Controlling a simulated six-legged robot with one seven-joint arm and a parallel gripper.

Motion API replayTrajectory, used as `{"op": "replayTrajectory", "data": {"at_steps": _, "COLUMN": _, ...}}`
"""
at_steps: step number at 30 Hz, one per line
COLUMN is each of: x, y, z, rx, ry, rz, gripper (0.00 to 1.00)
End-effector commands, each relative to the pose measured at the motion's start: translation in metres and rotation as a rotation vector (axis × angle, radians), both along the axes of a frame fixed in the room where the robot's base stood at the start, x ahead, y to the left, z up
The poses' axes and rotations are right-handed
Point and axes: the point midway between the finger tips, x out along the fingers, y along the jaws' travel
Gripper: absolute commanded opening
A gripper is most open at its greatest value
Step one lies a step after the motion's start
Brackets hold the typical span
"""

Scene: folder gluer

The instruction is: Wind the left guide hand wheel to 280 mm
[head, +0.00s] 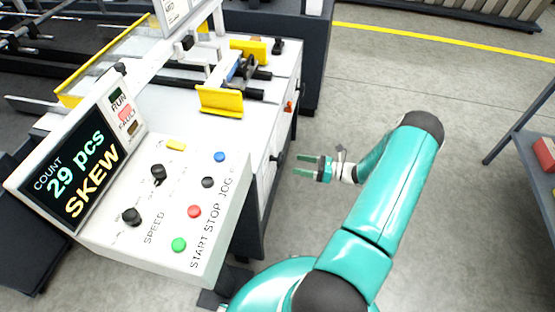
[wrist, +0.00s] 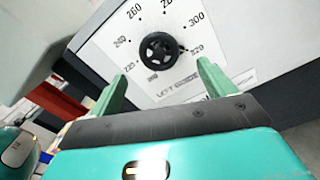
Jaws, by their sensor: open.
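The left guide hand wheel (wrist: 158,47) is a small black spoked wheel on a white dial plate (wrist: 182,85) marked "LEFT GUIDE" in the wrist view. Numbers including 240, 260, 300 and 320 ring it. The top of the dial is cut off, and I see no readable 280 mark. I cannot tell which number the wheel points to. My gripper (wrist: 161,70) is open, its two green fingers spread below and to either side of the wheel, apart from it. In the head view my gripper (head: 297,165) faces the side of the machine, with nothing between the fingers.
Yellow guides (head: 220,101) stand on the machine top. Open floor (head: 460,180) lies to the right, before a shelf (head: 540,150) with a red item.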

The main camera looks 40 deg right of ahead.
Motion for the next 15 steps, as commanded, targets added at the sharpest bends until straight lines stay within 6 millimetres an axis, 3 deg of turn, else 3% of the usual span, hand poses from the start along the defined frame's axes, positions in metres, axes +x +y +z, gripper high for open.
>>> {"op": "replayTrajectory", "data": {"at_steps": 9, "x": 0.048, "y": 0.042, "z": -0.001, "rx": 0.001, "ry": 0.002, "rz": 0.004, "gripper": 0.82}}
{"op": "replayTrajectory", "data": {"at_steps": 15, "x": 0.066, "y": 0.056, "z": -0.001, "rx": -0.001, "ry": 0.002, "rz": 0.003, "gripper": 0.82}}
